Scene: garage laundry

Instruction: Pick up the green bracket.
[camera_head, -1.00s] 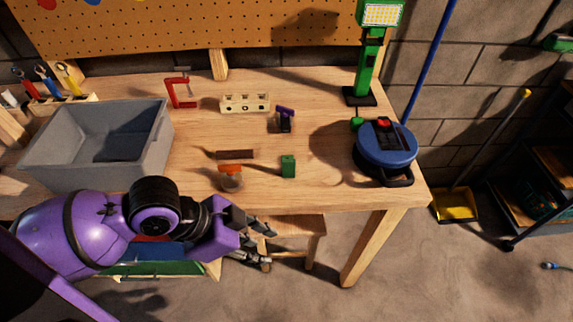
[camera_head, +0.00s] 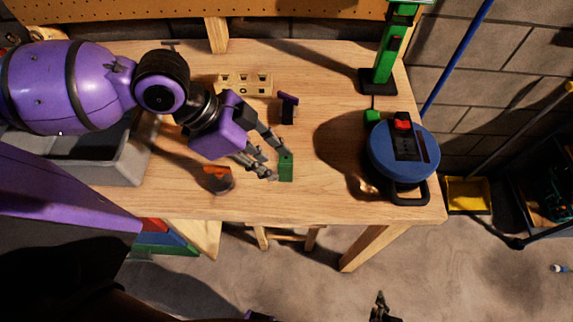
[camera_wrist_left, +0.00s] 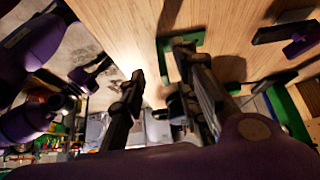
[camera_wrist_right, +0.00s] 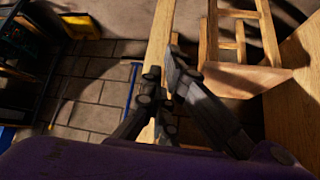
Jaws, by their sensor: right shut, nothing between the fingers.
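The green bracket (camera_head: 286,168) stands near the front of the wooden workbench (camera_head: 330,195). It also shows in the left wrist view (camera_wrist_left: 168,60) by the fingertips. My left gripper (camera_head: 275,158) is low over the bench, just left of the bracket. Its fingers are apart, with one tip behind the bracket and one toward its front left; it is not closed on it. In the left wrist view the left gripper (camera_wrist_left: 160,62) shows open. My right gripper (camera_head: 381,306) is off the bench's front edge, shut and empty; it also shows in the right wrist view (camera_wrist_right: 163,85).
A jar with an orange top (camera_head: 218,180) stands left of the gripper. A purple-topped item (camera_head: 288,108) and a holed wooden block (camera_head: 243,83) are behind. A blue round device (camera_head: 405,155) and a green work lamp (camera_head: 390,50) stand right. A grey bin (camera_head: 110,165) is left.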

